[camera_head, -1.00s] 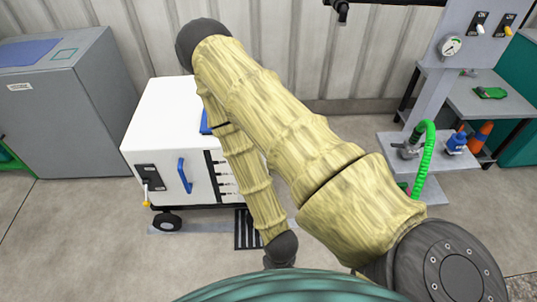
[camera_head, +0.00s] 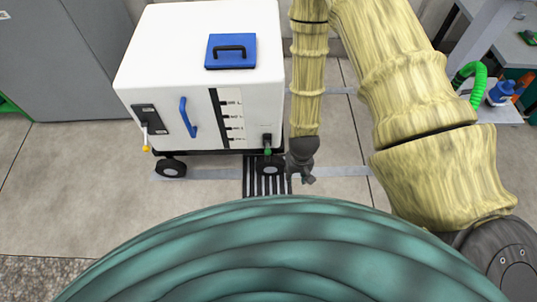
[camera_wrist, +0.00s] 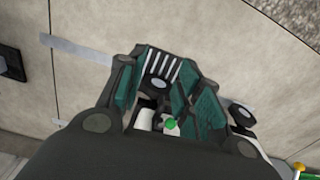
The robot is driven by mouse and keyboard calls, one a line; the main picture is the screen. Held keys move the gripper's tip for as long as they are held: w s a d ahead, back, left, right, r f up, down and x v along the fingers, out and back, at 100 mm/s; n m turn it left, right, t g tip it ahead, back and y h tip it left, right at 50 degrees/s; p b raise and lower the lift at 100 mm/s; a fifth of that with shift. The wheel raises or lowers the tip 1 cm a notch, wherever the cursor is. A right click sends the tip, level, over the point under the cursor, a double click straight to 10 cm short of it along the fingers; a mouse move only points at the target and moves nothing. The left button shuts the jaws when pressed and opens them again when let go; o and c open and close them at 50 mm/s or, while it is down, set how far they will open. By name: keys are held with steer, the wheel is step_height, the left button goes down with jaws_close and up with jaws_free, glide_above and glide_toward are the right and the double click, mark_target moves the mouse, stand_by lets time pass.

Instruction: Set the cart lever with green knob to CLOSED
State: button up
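The white cart (camera_head: 160,60) stands left of centre in the head view. Its lever with the green knob (camera_head: 268,152) is low on the right of the cart's front, on a small dark plate, and the knob appears to hang down. Its label is too small to read. My gripper (camera_head: 306,177) points down just right of this lever, apart from it. In the wrist view the green knob (camera_wrist: 171,124) shows between the teal-padded fingers, nearer the wrist than their tips. My gripper (camera_wrist: 160,62) looks open and empty there.
A second cart lever with a yellow knob (camera_head: 146,148) is at the front left. A blue handle (camera_head: 187,117) sticks out of the cart's front. A blue panel (camera_head: 231,51) with a black handle lies on top. A floor grate (camera_head: 262,185) lies below. Floor around is clear.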

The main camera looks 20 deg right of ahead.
steer(key=w+f+m+b, duration=0.1)
steer(key=w+f+b, duration=0.1)
steer(key=w+b, duration=0.3)
steer(key=w+f+b, duration=0.2)
steer(key=w, duration=0.6)
steer(key=m+y+b, duration=0.1)
steer(key=y+b, duration=0.1)
steer(key=b, duration=0.3)
glide_toward(268, 147)
steer(key=shift+t, duration=0.3)
steer(key=f, duration=0.3)
steer(key=a+f+b, duration=0.1)
steer(key=f, duration=0.3)
steer(key=a+f+b, duration=0.1)
steer(key=f, duration=0.2)
steer(key=shift+w+f, duration=0.1)
steer(key=shift+f, duration=0.2)
jaws_close()
